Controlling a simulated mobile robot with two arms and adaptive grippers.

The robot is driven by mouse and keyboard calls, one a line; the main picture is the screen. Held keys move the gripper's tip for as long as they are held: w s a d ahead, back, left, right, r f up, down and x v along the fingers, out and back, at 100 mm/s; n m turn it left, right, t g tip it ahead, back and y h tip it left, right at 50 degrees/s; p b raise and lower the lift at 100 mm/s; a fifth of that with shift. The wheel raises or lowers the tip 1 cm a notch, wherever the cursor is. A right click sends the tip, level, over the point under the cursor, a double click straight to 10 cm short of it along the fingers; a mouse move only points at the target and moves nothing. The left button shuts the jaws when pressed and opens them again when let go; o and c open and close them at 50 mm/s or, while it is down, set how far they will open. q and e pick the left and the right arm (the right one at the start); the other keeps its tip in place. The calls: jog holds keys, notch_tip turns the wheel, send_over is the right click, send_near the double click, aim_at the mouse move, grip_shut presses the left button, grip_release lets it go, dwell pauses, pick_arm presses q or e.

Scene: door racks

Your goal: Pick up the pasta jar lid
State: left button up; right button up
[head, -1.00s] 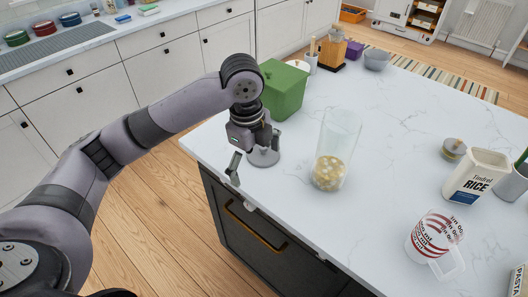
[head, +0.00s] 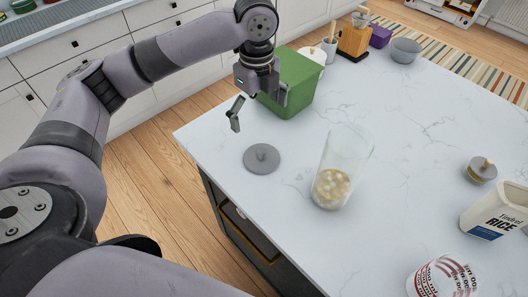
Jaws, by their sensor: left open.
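A round grey lid with a small knob (head: 262,158) lies flat on the white marble counter near its left edge; I take it to be the pasta jar lid. The tall clear jar (head: 343,165), open at the top with pale pasta in its bottom, stands to the right of the lid. My left gripper (head: 258,114) is open and empty, above and behind the lid and apart from it. Its right finger is partly lost against the green box. My right gripper is not in view.
A green box (head: 292,85) stands just behind my left gripper. The counter's middle is clear.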

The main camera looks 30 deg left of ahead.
aim_at(260, 152)
pick_arm(q)
notch_tip(260, 152, down, 9)
jog(key=shift+r+p, duration=0.1)
jog(key=shift+p, duration=0.6)
jog(key=shift+s+d+f+p, duration=0.15)
jog(key=shift+f+p, duration=0.15)
jog(key=shift+f, duration=0.2)
jog(key=f, duration=0.2)
jog(key=f+p, duration=0.1)
jog(key=shift+d+f, duration=0.3)
jog(key=shift+f, duration=0.4)
jog(key=shift+c, duration=0.2)
jog(key=shift+r, duration=0.1)
jog(key=c, duration=0.8)
jog(key=shift+s, duration=0.25)
jog(key=c, duration=0.6)
jog(key=shift+c, duration=0.8)
